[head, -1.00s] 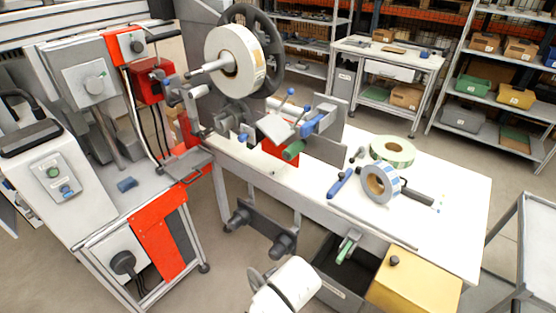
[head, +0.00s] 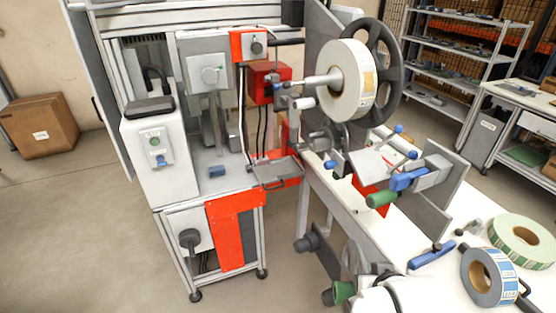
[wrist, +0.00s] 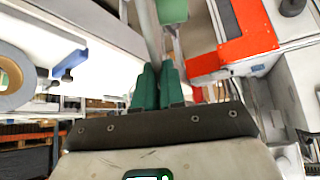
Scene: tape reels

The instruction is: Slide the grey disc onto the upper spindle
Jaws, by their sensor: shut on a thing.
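A grey disc (head: 350,261) shows nearly edge-on at the lower middle of the head view, in front of the table's front side. My gripper (head: 344,287) is shut on it with green fingers. The wrist view shows the two green fingers (wrist: 158,85) close together with a narrow grey strip, seemingly the disc's edge, rising between them. The upper spindle (head: 318,82) is a pale shaft pointing left out of a large white reel (head: 345,80), high above the table. The disc is well below it and apart from it. Part of the disc is hidden by my arm.
A spoked black wheel (head: 385,70) stands behind the white reel. A red and grey machine stand (head: 232,228) is at left, with a small tray (head: 277,172) jutting out. Blue (head: 488,275) and green (head: 520,240) tape rolls lie on the table. Floor in front is open.

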